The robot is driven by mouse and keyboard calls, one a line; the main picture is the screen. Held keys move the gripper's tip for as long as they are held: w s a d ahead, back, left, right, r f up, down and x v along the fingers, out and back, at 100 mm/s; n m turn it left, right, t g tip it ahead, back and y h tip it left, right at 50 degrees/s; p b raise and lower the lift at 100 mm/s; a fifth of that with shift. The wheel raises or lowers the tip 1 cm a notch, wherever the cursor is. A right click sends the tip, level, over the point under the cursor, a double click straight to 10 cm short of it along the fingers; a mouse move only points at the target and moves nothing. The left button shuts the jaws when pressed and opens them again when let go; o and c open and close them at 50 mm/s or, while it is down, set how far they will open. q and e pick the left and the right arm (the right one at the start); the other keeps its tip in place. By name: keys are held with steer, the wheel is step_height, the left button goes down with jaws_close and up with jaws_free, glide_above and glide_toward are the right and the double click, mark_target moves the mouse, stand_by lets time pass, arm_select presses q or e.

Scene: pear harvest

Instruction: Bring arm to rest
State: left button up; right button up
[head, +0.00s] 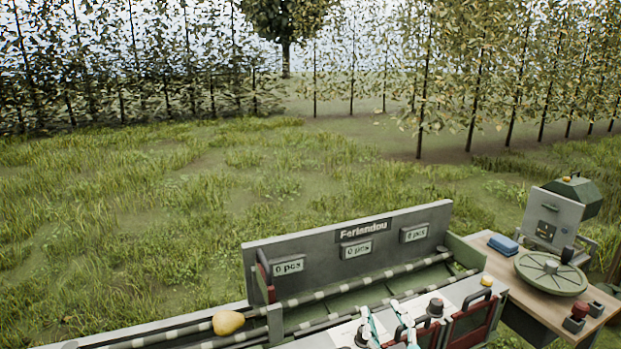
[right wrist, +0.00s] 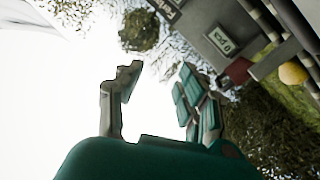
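My right gripper (head: 388,322) shows at the bottom of the head view, over the front part of the sorting machine (head: 320,236). In the right wrist view its two fingers (right wrist: 158,95) stand apart with nothing between them, so it is open and empty. A yellow pear (head: 228,323) lies on the machine's left lane, left of the gripper and apart from it. The pear also shows at the right edge of the right wrist view (right wrist: 293,73). My left gripper is not in view.
The machine's back panel carries signs reading "0 pcs" (head: 289,267). A wooden side table (head: 540,300) at the right holds a green round plate (head: 551,273), a blue item (head: 503,244), a scale-like device (head: 548,220) and a red button (head: 575,318). Grass and tree rows lie beyond.

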steer(key=s+d+f+m+g+h, duration=0.1)
steer(key=s+d+f+m+g, duration=0.15)
steer(key=s+f+g, duration=0.4)
steer(key=s+d+f+m+g+h, duration=0.1)
steer(key=s+d+f, duration=0.25)
steer(key=f, duration=0.55)
steer(key=s+d+f+g, duration=0.1)
steer(key=s+f+g, duration=0.25)
steer(key=s, duration=0.55)
steer(key=s+f+g, duration=0.3)
steer(key=s+f, duration=0.2)
steer(key=s, duration=0.4)
step_height(320, 180, down, 28)
steer(key=s+g, duration=0.2)
steer(key=s+d+f+g, duration=0.1)
steer(key=s+d+f, duration=0.2)
steer(key=s+f, duration=1.1)
steer(key=shift+s+d+f, duration=0.15)
steer(key=shift+s+f, duration=0.1)
steer(key=shift+s, duration=0.85)
